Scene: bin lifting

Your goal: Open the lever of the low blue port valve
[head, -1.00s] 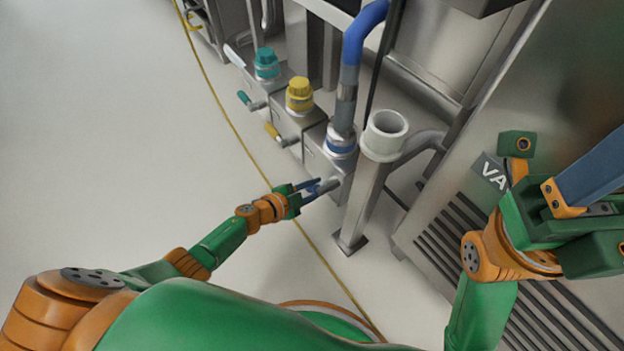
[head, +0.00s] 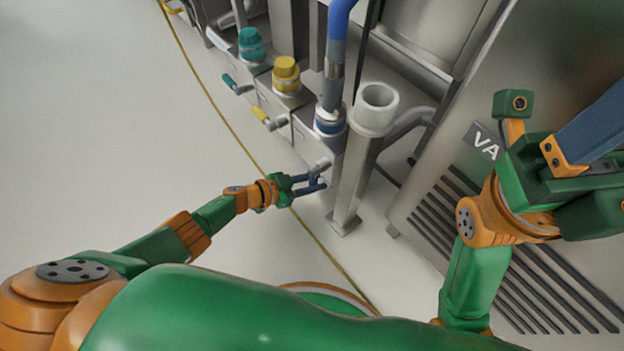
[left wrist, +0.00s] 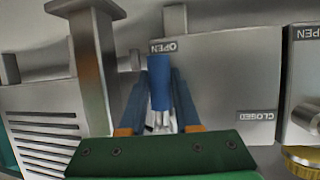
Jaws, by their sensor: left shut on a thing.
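The low blue port (head: 330,122) is a grey block with a blue-and-white collar and a blue hose above it. Its lever has a grey hub (head: 320,166) and a blue handle (left wrist: 159,82). My left gripper (head: 318,184) is shut on the blue handle, with one blue finger on either side of it in the left wrist view. There the handle lies near the OPEN label (left wrist: 163,47), away from the CLOSED label (left wrist: 254,115). My right gripper (head: 590,150) is at the right edge, away from the valve, its fingertips out of frame.
Ports with yellow (head: 286,74) and teal (head: 251,43) caps, each with its own lever, stand up and left. A grey post with a white open pipe (head: 376,105) stands close right of the blue port. A vented cabinet (head: 450,215) is at right. Floor at left is clear.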

